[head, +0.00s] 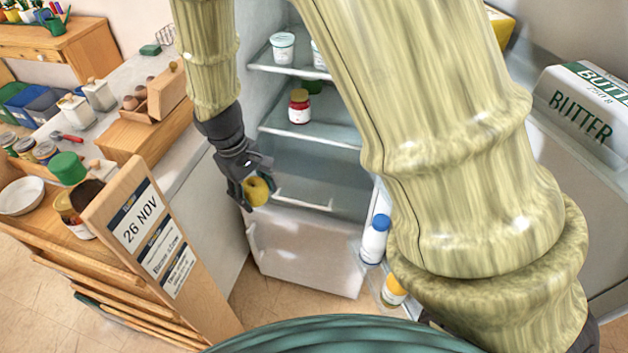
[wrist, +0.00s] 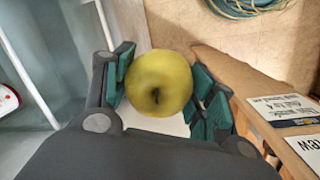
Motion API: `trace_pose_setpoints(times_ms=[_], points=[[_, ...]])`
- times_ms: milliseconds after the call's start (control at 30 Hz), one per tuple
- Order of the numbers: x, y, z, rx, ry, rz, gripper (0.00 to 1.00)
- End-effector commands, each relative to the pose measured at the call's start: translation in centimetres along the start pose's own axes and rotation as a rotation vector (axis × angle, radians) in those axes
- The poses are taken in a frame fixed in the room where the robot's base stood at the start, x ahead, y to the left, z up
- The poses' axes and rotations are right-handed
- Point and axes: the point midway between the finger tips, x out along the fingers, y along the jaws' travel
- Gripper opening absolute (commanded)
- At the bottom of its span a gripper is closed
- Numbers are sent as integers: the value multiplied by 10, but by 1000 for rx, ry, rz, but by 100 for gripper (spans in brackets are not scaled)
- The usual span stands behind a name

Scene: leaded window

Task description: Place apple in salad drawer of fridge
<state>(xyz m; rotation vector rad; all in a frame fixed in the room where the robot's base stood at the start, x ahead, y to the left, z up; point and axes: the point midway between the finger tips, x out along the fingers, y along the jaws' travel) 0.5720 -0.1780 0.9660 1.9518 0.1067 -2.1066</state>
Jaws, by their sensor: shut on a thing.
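The yellow-green apple (head: 256,191) is between the fingers of my gripper (head: 250,186), held in the air in front of the open fridge. In the wrist view the apple (wrist: 158,82) sits between the green finger pads, its dark dimple facing the camera. The fridge's salad drawer (head: 300,258) is the large white-fronted box at the bottom, below and right of my gripper. I cannot tell how far the drawer is pulled out. Its inside is mostly hidden.
A fridge shelf (head: 330,130) holds a red jar (head: 299,106); white pots stand above. A blue-capped bottle (head: 375,238) is in the door at right. A wooden board with labels (head: 140,225) stands left. A butter pack (head: 585,100) is at far right.

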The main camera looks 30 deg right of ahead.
Motion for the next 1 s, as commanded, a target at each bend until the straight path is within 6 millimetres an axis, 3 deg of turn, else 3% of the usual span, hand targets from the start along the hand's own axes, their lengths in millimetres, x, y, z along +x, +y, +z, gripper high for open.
trace_pose_setpoints(times_ms=[33, 233, 400, 600, 800, 1000], points=[[20, 20, -12, 64, -7, -11, 26], [69, 105, -44, 294, -39, -35, 26], [106, 171, -56, 450, -64, -42, 26], [140, 232, -60, 581, -84, -41, 26], [185, 247, -53, 630, -92, -49, 26], [202, 253, -51, 648, -94, -49, 26]])
